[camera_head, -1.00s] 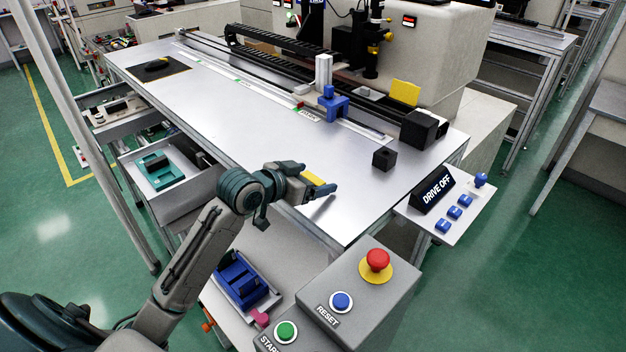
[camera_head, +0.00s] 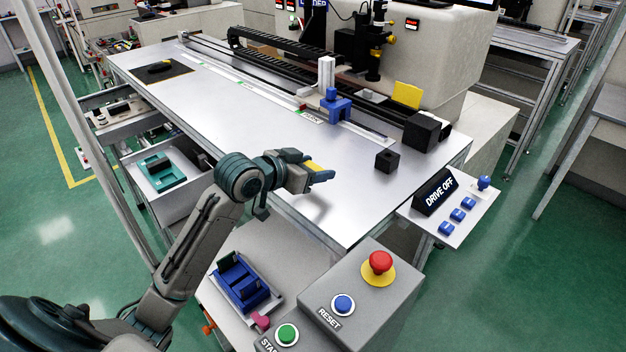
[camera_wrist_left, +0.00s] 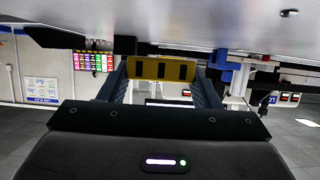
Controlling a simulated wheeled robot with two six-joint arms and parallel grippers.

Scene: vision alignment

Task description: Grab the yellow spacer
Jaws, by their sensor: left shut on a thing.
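The yellow spacer (camera_head: 315,166) is between the fingers of my left gripper (camera_head: 318,172), which is shut on it just above the front part of the metal table. In the left wrist view the yellow spacer (camera_wrist_left: 161,69) shows as a flat bar with several dark slots, held across between the two fingers of the left gripper (camera_wrist_left: 160,85). A shadow lies on the table below the gripper. My right gripper is not in view.
The metal table (camera_head: 250,130) is bare around the gripper. A black cube (camera_head: 387,160) and a blue fixture (camera_head: 336,106) stand behind and to the right. A control box with a red button (camera_head: 380,262) and a blue tray (camera_head: 240,283) are nearer.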

